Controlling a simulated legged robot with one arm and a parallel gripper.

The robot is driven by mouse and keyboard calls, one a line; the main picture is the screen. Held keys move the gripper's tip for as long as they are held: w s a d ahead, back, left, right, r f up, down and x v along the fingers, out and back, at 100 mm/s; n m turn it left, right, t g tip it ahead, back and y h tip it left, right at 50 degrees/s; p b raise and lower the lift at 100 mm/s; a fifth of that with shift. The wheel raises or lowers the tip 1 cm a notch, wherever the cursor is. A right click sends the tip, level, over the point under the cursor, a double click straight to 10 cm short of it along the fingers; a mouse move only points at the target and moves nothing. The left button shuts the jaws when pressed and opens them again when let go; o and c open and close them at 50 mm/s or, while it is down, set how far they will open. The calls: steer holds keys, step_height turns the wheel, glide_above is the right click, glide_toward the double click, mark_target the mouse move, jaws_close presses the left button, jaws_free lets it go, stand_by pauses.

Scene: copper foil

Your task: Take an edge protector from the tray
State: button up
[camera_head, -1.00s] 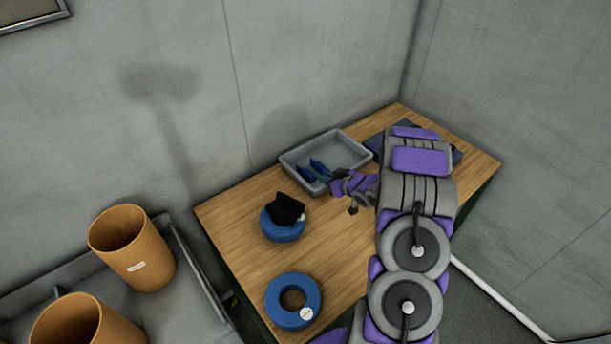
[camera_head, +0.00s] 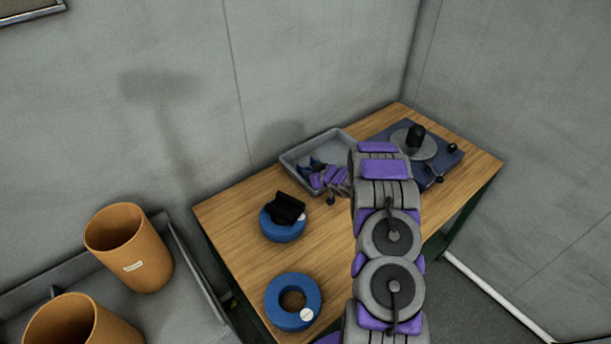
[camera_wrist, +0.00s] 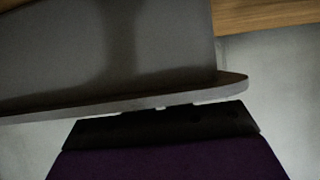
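The grey tray (camera_head: 335,139) stands at the back of the wooden table, near the wall corner. Blue edge protectors (camera_head: 304,168) lie in its left part, partly hidden by my gripper. My gripper (camera_head: 318,178), purple and grey, is at the front of the tray, with its tip over or inside the tray next to the blue pieces. Its fingers are too small to read there. The wrist view shows a large grey surface with a lip that looks like the tray, close above the dark and purple gripper parts. No edge protector shows in that view.
A blue ring with a black piece on it (camera_head: 284,229) and another blue ring (camera_head: 293,302) sit on the table (camera_head: 240,225). A dark blue board with a round grey disc (camera_head: 423,147) lies right of the tray. Orange pots (camera_head: 130,248) stand at left.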

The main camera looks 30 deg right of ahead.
steer(key=shift+x, duration=0.8)
steer(key=shift+r, duration=0.1)
steer(key=shift+c, duration=0.4)
jaws_close()
